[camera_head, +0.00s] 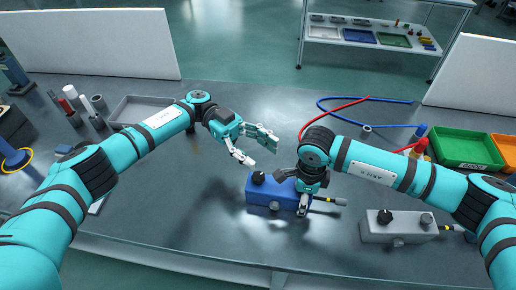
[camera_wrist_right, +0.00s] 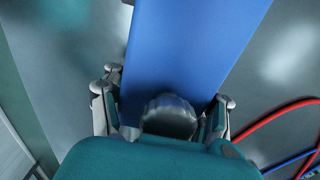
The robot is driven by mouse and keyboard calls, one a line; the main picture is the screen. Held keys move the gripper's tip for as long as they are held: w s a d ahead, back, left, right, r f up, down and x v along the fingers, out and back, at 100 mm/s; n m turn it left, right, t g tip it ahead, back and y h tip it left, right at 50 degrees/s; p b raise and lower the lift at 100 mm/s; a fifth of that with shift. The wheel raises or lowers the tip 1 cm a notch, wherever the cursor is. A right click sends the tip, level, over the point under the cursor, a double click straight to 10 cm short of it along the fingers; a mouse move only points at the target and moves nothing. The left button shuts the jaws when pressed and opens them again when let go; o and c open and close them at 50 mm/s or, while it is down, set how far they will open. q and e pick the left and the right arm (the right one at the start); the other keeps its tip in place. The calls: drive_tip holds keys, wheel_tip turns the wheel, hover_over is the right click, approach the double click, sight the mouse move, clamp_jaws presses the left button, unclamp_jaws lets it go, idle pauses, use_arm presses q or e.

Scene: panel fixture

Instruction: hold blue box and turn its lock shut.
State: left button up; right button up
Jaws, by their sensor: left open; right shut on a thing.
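The blue box (camera_head: 268,195) lies on the grey table, a little right of the middle in the head view. It has a black knob (camera_head: 258,177) on its left part and a cable end at its right side. My right gripper (camera_head: 303,200) is shut across the right part of the box. In the right wrist view the blue box (camera_wrist_right: 190,50) runs between the two fingers (camera_wrist_right: 165,115), with a round grey knob (camera_wrist_right: 169,115) between them. My left gripper (camera_head: 254,146) is open and empty, behind and left of the box, apart from it. Which knob is the lock, I cannot tell.
A grey box (camera_head: 397,228) with knobs stands on the right of the table. A green bin (camera_head: 466,148) and an orange bin (camera_head: 506,150) are at the far right. Red and blue hoses (camera_head: 370,99) lie behind my right arm. The table left of the blue box is clear.

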use_arm(q)
drive_tip(key=s+d+f+n+t+h, duration=0.1)
drive_tip(key=h, duration=0.1)
drive_tip(key=s+d+f+n+t+h, duration=0.1)
drive_tip(key=t, duration=0.1)
drive_tip(key=s+f+n+t+h, duration=0.1)
drive_tip(key=h, duration=0.1)
drive_tip(key=shift+d+f+t+h, duration=0.3)
drive_tip(key=shift+d+f, duration=0.1)
drive_tip(key=f+n+t+h, duration=0.2)
drive_tip(key=n+t, duration=0.2)
drive_tip(key=t, duration=0.2)
drive_tip(key=n+t+y, duration=0.9)
drive_tip(key=n+t, duration=0.1)
drive_tip(key=t, duration=0.4)
approach(253, 181)
drive_tip(key=x, duration=1.1)
drive_tip(key=shift+w+d+r, duration=0.15)
drive_tip(key=shift+w+d, duration=0.1)
drive_tip(key=shift+d, duration=0.05)
